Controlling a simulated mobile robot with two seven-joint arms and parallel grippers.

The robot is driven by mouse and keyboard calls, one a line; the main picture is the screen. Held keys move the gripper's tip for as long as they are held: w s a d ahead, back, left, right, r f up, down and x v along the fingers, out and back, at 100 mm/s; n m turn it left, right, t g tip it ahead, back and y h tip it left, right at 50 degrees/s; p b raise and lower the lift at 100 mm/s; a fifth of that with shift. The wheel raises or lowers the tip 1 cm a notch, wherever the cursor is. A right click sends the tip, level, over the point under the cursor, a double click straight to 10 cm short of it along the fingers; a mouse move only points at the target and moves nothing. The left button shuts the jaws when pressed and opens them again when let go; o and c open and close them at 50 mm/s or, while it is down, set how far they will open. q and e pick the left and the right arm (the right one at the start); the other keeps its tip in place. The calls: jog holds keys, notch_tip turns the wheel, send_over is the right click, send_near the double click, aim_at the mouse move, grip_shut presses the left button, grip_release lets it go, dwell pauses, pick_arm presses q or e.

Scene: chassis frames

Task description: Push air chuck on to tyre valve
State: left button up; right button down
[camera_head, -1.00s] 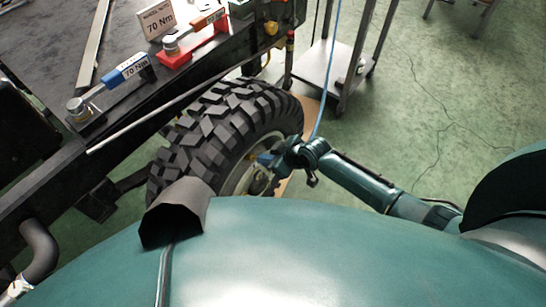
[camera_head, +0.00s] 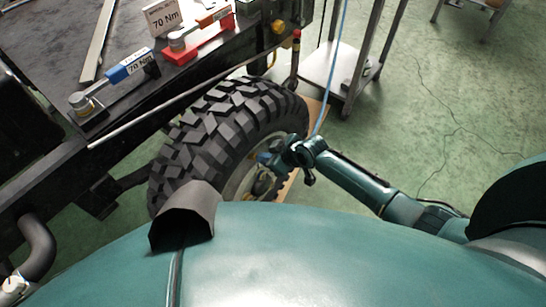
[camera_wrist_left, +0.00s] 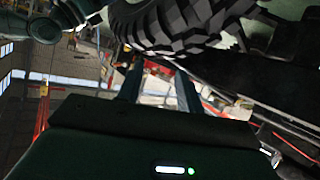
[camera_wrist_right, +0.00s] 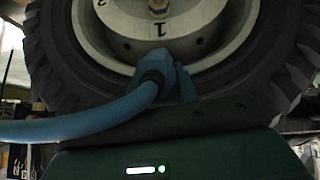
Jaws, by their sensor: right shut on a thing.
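The black knobbly tyre (camera_head: 215,135) stands upright with its pale rim facing right. In the right wrist view the silver wheel rim (camera_wrist_right: 125,45) is marked 1 and 2. My right gripper (camera_head: 270,158) is at the wheel's face, shut on the blue air chuck (camera_wrist_right: 176,78), which lies in front of the lower rim. I cannot tell whether it touches the valve. The tyre valve is not clearly visible. My left gripper (camera_wrist_left: 158,82) has its two fingers apart with nothing between them, below the tyre in its wrist view.
A blue air hose (camera_wrist_right: 75,128) runs left from the chuck; it hangs beside a metal trolley (camera_head: 338,75) in the head view. The dark chassis bench (camera_head: 55,45) holds torque wrenches, including a blue one (camera_head: 125,68). Green floor at right is mostly clear.

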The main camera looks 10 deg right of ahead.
pick_arm(q)
jog(key=shift+f+b, duration=0.4)
jog(key=shift+f, duration=0.1)
pick_arm(e)
jog(key=shift+w+a+f, duration=0.3)
jog(key=shift+w, duration=0.1)
jog(key=c, duration=1)
grip_release()
pick_arm(q)
jog(key=r+p, duration=0.1)
jog(key=p, duration=0.1)
jog(key=r+p, duration=0.1)
jog(key=p, duration=0.1)
jog(key=shift+w+d+g, duration=0.1)
jog(key=shift+d+g, duration=0.2)
jog(key=shift+g, duration=0.1)
pick_arm(e)
jog(key=v, duration=1.3)
pick_arm(q)
jog(key=shift+w+d, duration=0.1)
pick_arm(e)
jog(key=shift+r, duration=0.1)
